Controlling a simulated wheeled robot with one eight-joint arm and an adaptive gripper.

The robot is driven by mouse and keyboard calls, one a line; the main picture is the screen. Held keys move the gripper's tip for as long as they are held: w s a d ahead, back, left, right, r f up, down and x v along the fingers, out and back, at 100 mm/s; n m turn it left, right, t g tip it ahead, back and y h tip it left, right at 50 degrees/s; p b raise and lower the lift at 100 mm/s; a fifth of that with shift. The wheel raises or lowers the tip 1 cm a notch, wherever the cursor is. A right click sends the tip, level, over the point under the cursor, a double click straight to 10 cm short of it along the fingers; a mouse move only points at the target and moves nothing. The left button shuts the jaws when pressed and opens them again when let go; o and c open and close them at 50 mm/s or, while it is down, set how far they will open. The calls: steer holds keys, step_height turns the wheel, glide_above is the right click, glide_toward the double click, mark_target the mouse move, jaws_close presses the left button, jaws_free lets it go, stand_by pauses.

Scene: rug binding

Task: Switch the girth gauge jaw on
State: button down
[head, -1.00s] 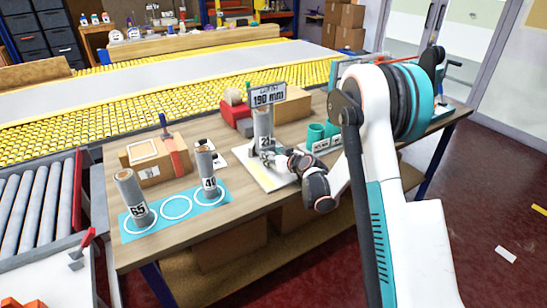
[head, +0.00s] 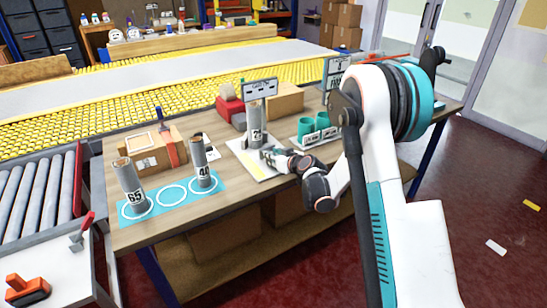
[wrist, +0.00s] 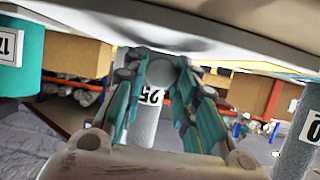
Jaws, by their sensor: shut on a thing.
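The girth gauge is a pale plate (head: 238,150) on the bench with a small sign-like display (head: 260,88) above it. The display text is too small to read. A grey tube (head: 257,112) stands upright on the plate, under the display. In the wrist view this tube, labelled 25 (wrist: 147,112), appears upside down between my teal fingers. My gripper (head: 268,156) reaches in from the right, low at the tube, and is shut on it; it also shows in the wrist view (wrist: 160,95). Fingertip contact and the gauge's jaw are hard to make out.
Tubes 65 (head: 132,185) and 40 (head: 200,165) stand on a blue mat (head: 155,212) with an empty middle ring. Teal cups (head: 306,127) stand close right of the gauge. Boxes (head: 285,103) and a red dispenser (head: 230,106) are behind it.

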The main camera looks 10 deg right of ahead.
steer(key=c, duration=1.3)
jaws_free()
steer(key=shift+s, duration=0.1)
steer(key=shift+d, duration=0.1)
steer(key=v, duration=1.2)
steer(key=shift+r, duration=0.1)
steer(key=s+a+r+m+g+h, duration=0.1)
steer(key=s+a+r+g, duration=0.3)
steer(key=s+r, duration=0.9)
steer(key=s+m+h, duration=0.1)
steer(key=s, duration=0.6)
steer(key=s+g+h, duration=0.1)
steer(key=s, duration=0.7)
steer(key=s+m+g+h, duration=0.1)
steer(key=s, duration=0.7)
steer(key=shift+s+d+f+m, duration=0.15)
steer(key=shift+s+d+m, duration=0.05)
steer(key=shift+s+m, duration=0.1)
